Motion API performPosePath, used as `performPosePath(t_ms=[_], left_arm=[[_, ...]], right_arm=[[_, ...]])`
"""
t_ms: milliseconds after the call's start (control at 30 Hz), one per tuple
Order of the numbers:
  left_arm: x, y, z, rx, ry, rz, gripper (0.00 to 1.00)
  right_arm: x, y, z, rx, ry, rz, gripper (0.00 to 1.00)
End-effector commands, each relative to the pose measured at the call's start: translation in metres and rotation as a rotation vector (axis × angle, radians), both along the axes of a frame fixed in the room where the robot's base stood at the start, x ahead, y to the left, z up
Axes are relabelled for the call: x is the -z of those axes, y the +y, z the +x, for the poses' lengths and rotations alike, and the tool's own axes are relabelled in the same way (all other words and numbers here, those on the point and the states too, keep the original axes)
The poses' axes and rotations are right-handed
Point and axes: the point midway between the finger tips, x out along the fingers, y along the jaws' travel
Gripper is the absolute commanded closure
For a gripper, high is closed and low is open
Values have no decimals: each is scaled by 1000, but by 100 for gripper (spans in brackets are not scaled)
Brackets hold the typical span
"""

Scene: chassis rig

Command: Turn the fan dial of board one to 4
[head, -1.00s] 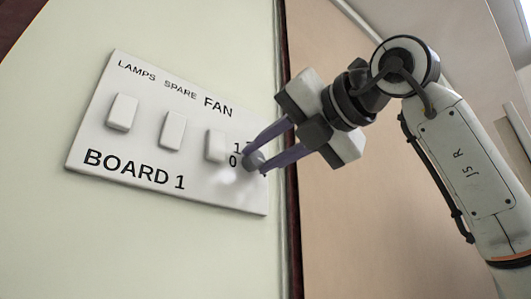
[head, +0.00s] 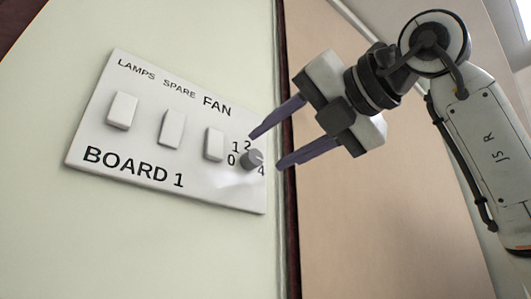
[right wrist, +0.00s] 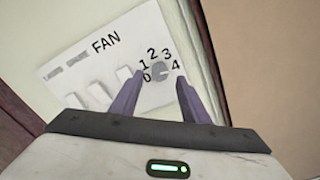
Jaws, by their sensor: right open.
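Board one (head: 215,185) is a white panel on a pale green wall, lettered BOARD 1. Its fan dial (head: 251,159) is a small grey round knob at the panel's right end, ringed by numbers 0 to 4. The dial also shows in the right wrist view (right wrist: 158,73), between and beyond the fingers; I cannot tell for sure which number it points to. My right gripper (head: 264,151) is open and empty, its two purple fingers drawn back just right of the dial, apart from it. My left gripper is not in view.
Three white rocker switches sit left of the dial: lamps (head: 123,111), spare (head: 172,129) and the one under FAN (head: 214,145). A dark vertical trim (head: 289,200) runs right of the board, with a tan surface beyond.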

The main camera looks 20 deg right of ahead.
Motion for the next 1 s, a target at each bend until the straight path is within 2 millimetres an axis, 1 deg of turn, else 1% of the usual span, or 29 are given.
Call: performPosePath(t_ms=[33, 200, 300, 400, 533, 1000], left_arm=[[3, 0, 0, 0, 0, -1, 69], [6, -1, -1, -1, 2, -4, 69], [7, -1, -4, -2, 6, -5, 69], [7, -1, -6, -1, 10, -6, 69], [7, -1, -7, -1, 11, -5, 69], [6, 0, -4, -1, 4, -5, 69]], right_arm=[[1, -4, -11, 1, -5, 1, 58], [1, -15, -41, 0, -2, 1, 58], [0, -19, -52, -1, 0, 1, 58], [1, -22, -59, -1, 1, 1, 58], [0, -22, -62, -1, 2, 0, 58], [0, -22, -61, -1, 2, 0, 58]])
